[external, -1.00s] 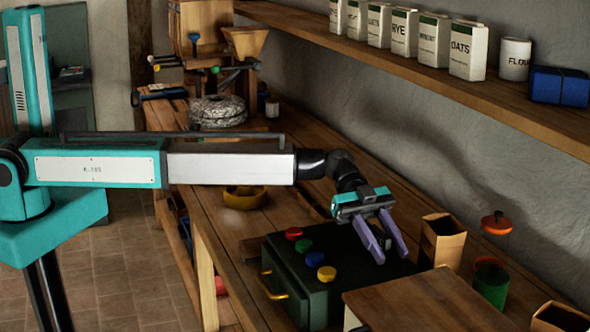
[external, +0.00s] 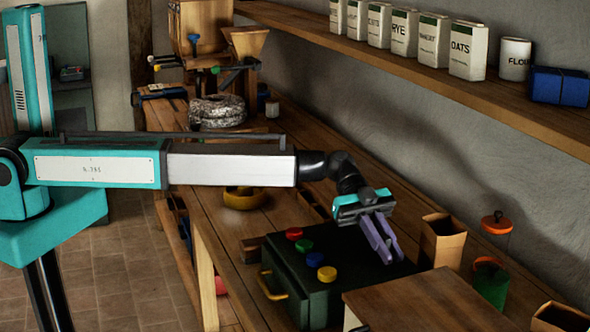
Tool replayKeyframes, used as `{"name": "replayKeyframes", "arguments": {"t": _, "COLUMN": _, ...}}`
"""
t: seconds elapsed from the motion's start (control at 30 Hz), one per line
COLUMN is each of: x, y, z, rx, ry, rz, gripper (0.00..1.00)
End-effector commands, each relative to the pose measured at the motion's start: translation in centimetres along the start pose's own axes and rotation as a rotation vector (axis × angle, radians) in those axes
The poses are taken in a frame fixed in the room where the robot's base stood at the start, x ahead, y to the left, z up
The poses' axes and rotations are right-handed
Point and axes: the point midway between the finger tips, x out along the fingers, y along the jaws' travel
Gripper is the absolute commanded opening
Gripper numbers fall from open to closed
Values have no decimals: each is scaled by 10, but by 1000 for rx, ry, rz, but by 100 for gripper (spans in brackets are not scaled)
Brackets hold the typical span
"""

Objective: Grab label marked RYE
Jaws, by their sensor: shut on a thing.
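The word RYE shows on a white carton (external: 401,33) with a dark top, standing in a row on the wall shelf. My gripper (external: 393,257) points down over the dark green box (external: 345,285) on the bench, well below and apart from that carton. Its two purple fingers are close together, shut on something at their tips. The held thing is too small or hidden to make out, and I cannot read any marking on it. I cannot tell whether the fingertips touch the box's top.
Red, green, blue and yellow knobs (external: 314,259) line the box's left edge. A brown open carton (external: 441,241) and a green jar (external: 490,284) stand right of my gripper. A wooden board (external: 430,305) lies in front. The wall shelf (external: 420,72) overhangs the bench.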

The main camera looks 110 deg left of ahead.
Motion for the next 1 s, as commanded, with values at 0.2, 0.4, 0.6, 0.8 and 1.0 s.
{"name": "replayKeyframes", "arguments": {"t": 0.2, "x": 0, "y": 0, "z": -1, "rx": 0, "ry": 0, "rz": 0, "gripper": 0}}
{"name": "replayKeyframes", "arguments": {"t": 0.4, "x": -2, "y": 0, "z": -5, "rx": 1, "ry": 1, "rz": 0, "gripper": 0}}
{"name": "replayKeyframes", "arguments": {"t": 0.6, "x": -7, "y": 0, "z": -18, "rx": 2, "ry": 1, "rz": -1, "gripper": 0}}
{"name": "replayKeyframes", "arguments": {"t": 0.8, "x": -15, "y": 2, "z": -32, "rx": 1, "ry": 0, "rz": 0, "gripper": 0}}
{"name": "replayKeyframes", "arguments": {"t": 1.0, "x": -26, "y": 21, "z": -28, "rx": 1, "ry": 0, "rz": -1, "gripper": 0}}
